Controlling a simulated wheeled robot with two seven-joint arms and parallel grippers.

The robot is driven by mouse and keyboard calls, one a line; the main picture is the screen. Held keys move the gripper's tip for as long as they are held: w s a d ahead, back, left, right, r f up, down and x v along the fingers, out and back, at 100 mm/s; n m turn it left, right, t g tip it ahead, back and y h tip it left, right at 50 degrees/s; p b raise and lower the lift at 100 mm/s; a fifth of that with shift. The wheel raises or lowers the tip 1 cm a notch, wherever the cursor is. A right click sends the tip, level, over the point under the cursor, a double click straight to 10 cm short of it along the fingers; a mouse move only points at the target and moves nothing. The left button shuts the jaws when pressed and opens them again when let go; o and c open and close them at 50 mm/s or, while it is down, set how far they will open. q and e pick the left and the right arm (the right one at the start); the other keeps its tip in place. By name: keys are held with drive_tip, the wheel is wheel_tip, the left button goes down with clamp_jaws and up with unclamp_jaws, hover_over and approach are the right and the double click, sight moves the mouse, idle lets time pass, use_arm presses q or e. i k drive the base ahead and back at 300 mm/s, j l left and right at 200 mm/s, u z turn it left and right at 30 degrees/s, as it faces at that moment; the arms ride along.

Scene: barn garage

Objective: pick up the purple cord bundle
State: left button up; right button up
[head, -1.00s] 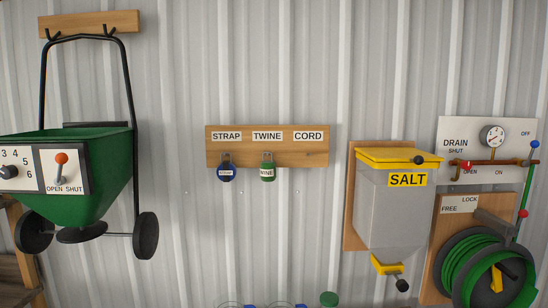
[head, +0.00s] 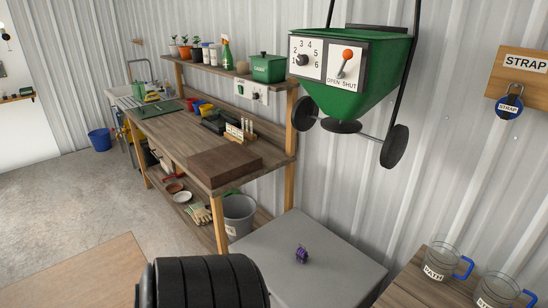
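The purple cord bundle (head: 301,254) is a small dark purple coil lying on a grey flat-topped surface (head: 332,247) at the lower middle of the head view. It lies alone there, with bare surface around it. Neither of my grippers shows in the head view, so I cannot tell how they are placed relative to the bundle.
A wooden workbench (head: 180,134) with several items stands left of the grey surface, with a grey bucket (head: 240,214) beneath. Labelled jugs (head: 439,260) with blue handles stand on a wooden surface at right. A green spreader (head: 365,85) hangs above. Open floor lies left.

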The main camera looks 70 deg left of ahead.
sight(301, 255)
drive_tip(key=u, duration=1.95)
drive_tip(key=j+z, duration=0.1)
drive_tip(key=z, duration=0.5)
drive_tip(key=i+j+z, duration=0.1)
drive_tip(key=j+z, duration=0.4)
drive_tip(key=j, duration=0.5)
drive_tip(key=j+z, duration=0.5)
drive_tip(key=j, duration=0.45)
drive_tip(key=k+j, duration=0.1)
drive_tip(key=j, duration=0.55)
drive_tip(key=k+j, duration=0.1)
drive_tip(key=j, duration=1.2)
drive_tip(key=k+z, duration=0.05)
